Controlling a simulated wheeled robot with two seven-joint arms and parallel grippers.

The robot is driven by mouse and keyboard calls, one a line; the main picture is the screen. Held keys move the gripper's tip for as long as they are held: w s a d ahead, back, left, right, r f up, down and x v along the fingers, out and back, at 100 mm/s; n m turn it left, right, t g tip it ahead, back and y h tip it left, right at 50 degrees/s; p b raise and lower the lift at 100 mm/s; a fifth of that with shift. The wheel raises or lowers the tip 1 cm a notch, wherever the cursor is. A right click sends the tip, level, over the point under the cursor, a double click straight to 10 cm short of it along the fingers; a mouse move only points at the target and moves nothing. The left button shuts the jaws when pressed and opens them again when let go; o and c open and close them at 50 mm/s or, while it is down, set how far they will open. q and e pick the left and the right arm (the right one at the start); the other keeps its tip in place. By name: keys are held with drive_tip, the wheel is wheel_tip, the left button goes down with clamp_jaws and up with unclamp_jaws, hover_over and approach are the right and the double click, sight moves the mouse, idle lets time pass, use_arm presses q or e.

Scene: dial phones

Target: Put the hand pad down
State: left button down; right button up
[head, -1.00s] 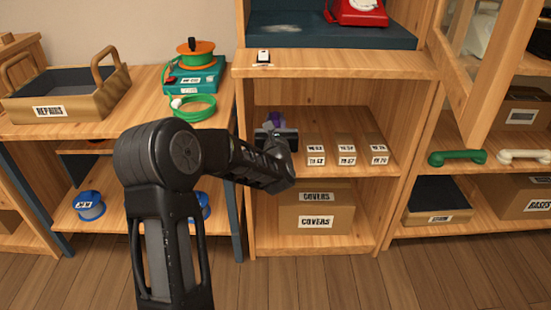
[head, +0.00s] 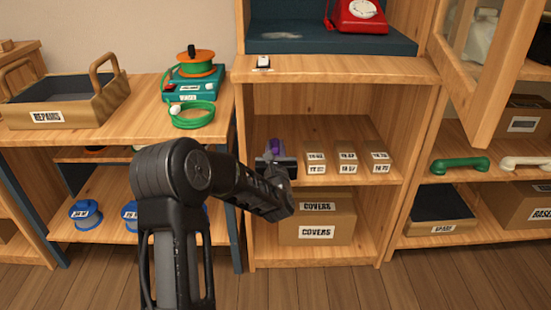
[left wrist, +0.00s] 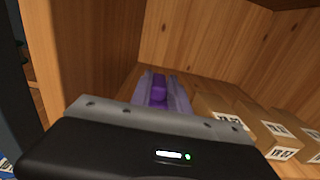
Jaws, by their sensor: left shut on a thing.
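The hand pad (head: 274,146) shows as a small purple piece at my left gripper (head: 275,150), inside the middle shelf bay. In the left wrist view the purple pad (left wrist: 159,92) lies between the two grey fingers of my left gripper (left wrist: 161,85), which are shut on it. The pad is low, close over the shelf board; I cannot tell whether it touches. Most of the pad is hidden by the fingers and wrist. My right gripper is not in view.
Several small labelled boxes (head: 345,158) stand right of my left gripper on the same shelf. The bay's left wall (left wrist: 85,50) is close on the left. A covers box (head: 317,220) is below, and a red phone (head: 357,14) is above. Bare board lies behind the gripper.

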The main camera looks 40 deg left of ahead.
sight(276, 154)
use_arm(q)
wheel_tip(276, 154, down, 3)
drive_tip(key=shift+f+b, duration=0.15)
drive_tip(key=shift+b, duration=0.3)
drive_tip(key=c, duration=1.3)
unclamp_jaws()
drive_tip(key=shift+o, duration=0.2)
drive_tip(key=v, duration=1.2)
drive_tip(key=shift+p, duration=0.35)
